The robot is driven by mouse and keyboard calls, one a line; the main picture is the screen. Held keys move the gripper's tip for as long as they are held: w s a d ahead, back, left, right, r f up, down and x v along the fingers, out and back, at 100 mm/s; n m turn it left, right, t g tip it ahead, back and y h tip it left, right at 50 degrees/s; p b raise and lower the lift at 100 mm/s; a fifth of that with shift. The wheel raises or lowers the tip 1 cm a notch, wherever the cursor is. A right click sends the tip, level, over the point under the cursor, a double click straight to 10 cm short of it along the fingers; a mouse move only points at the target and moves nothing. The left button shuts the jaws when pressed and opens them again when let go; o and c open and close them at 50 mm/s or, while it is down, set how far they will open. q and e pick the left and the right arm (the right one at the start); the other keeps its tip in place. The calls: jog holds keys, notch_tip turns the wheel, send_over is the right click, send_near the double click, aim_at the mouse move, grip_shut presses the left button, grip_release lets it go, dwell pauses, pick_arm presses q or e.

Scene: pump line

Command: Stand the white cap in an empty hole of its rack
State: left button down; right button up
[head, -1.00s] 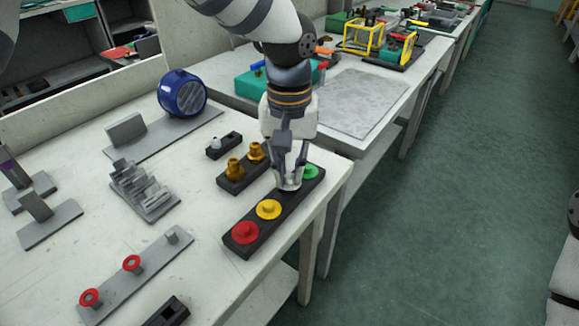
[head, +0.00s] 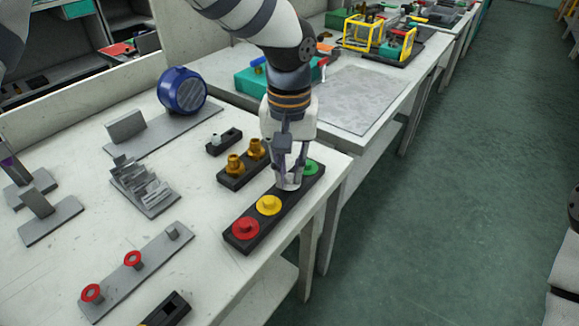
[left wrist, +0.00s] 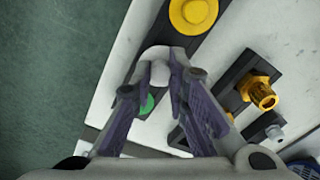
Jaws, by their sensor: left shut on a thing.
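The white cap (head: 289,184) is between the fingertips of my left gripper (head: 290,178), which is shut on it. It also shows in the left wrist view (left wrist: 156,54), partly covered by the fingers. The black rack (head: 279,222) lies along the table's right edge. It holds a red cap (head: 245,229), a yellow cap (head: 269,205) and a green cap (head: 311,167). The white cap is over the rack between yellow and green. The hole under it is hidden, and I cannot tell whether it is seated. My right gripper is not in view.
A black block with brass fittings (head: 234,166) stands close left of the rack, with a smaller black block (head: 224,142) behind it. A grey stepped holder (head: 143,186) and a blue round housing (head: 182,90) stand farther left. Bare tabletop lies left of the rack.

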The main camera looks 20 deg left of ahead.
pick_arm(q)
jog(key=shift+f, duration=0.45)
dwell(0.3)
jog(key=c, duration=1.5)
grip_release()
jog(key=shift+r+p, duration=0.6)
jog(key=shift+r, duration=2.4)
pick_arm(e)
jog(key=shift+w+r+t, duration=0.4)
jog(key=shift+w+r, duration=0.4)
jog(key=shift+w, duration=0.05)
pick_arm(q)
notch_tip(320, 180, up, 12)
